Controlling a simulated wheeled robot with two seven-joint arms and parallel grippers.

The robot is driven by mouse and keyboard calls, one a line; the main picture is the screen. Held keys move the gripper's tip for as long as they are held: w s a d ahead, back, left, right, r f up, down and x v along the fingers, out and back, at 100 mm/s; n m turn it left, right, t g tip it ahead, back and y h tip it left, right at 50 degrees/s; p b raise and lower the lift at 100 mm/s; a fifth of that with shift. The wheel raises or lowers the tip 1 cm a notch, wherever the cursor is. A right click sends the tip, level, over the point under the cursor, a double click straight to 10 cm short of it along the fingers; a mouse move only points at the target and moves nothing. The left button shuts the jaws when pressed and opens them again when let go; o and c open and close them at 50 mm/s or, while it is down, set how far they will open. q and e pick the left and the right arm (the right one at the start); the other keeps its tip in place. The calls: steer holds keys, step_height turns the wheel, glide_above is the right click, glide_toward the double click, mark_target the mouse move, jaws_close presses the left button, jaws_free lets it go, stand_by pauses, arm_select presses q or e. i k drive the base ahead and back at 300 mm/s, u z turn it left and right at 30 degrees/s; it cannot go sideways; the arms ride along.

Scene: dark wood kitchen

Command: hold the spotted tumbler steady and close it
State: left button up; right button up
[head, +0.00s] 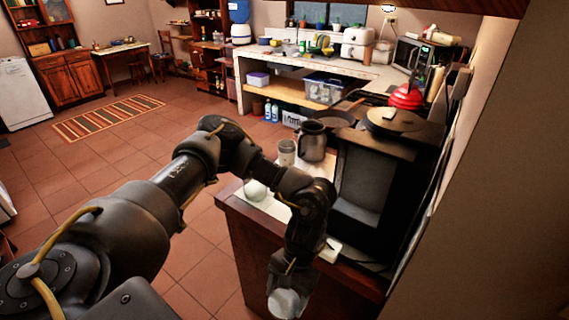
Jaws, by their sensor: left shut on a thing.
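My left gripper (289,278) hangs at the bottom of the head view, in front of the counter's near end. It is shut on a pale, rounded, cup-like thing (286,304), cut off by the lower edge. I cannot make out spots on it or whether it is the tumbler or its lid. A pale grey cup or tumbler (286,152) stands upright on the counter beside a dark metal jug (312,142). My right gripper is not in view.
The wooden counter (243,225) carries a black open-fronted box-like appliance (362,185) on its right. The tiled floor left of the counter is clear.

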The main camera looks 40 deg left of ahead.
mark_target(287, 160)
steer(key=u, duration=2.9)
steer(key=i, duration=3.55)
steer(key=z, duration=3.4)
